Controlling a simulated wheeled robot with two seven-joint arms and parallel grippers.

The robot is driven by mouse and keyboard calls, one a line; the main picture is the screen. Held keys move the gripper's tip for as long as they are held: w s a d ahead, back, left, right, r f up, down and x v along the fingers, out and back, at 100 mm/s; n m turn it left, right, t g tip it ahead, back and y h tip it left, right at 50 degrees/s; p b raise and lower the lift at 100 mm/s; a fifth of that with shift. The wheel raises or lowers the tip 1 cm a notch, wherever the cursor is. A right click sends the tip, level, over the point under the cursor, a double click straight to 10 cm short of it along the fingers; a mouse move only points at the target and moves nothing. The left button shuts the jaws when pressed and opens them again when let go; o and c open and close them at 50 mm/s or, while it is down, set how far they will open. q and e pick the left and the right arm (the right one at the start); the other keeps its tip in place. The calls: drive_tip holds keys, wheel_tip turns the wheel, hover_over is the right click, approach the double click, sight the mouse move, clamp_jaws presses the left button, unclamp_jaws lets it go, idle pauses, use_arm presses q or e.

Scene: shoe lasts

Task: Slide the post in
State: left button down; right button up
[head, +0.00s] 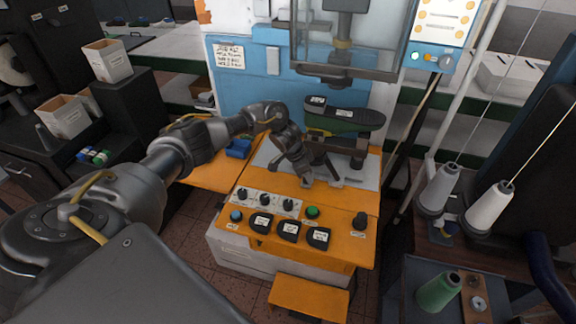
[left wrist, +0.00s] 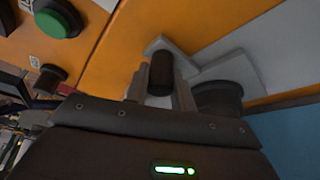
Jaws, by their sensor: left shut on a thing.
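My left gripper (head: 307,178) reaches down over the orange top of the machine, in front of the shoe last. In the left wrist view its fingers (left wrist: 160,88) are shut on a short dark cylinder, which looks like the post (left wrist: 161,70). Its round end points away from the wrist, towards a light grey fixture (left wrist: 215,70). I cannot tell whether the post touches the fixture. My right gripper is not in view.
The orange control panel (head: 330,248) with knobs and buttons lies in front of the gripper. A press head (head: 335,72) hangs above the last behind a clear guard. Thread cones (head: 489,207) stand at the right. A blue bin (head: 238,148) sits left of the machine.

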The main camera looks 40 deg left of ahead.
use_arm(q)
drive_tip(key=shift+w+d+r+p, duration=0.15)
drive_tip(key=shift+w+d, duration=0.15)
drive_tip(key=shift+d, duration=0.65)
drive_tip(key=shift+w+d+f+p, duration=0.1)
drive_tip(key=shift+w+d, duration=0.25)
drive_tip(key=shift+d, duration=0.6)
drive_tip(key=shift+w+d+r+p, duration=0.15)
drive_tip(key=shift+w+d, duration=0.15)
drive_tip(key=shift+d, duration=0.65)
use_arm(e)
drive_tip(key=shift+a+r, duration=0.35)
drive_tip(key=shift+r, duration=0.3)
use_arm(q)
drive_tip(key=shift+f, duration=0.1)
drive_tip(key=c, duration=1.3)
unclamp_jaws()
drive_tip(key=shift+d, duration=0.15)
drive_tip(key=shift+c, duration=0.2)
drive_tip(key=shift+o, duration=0.8)
drive_tip(key=shift+w, duration=0.1)
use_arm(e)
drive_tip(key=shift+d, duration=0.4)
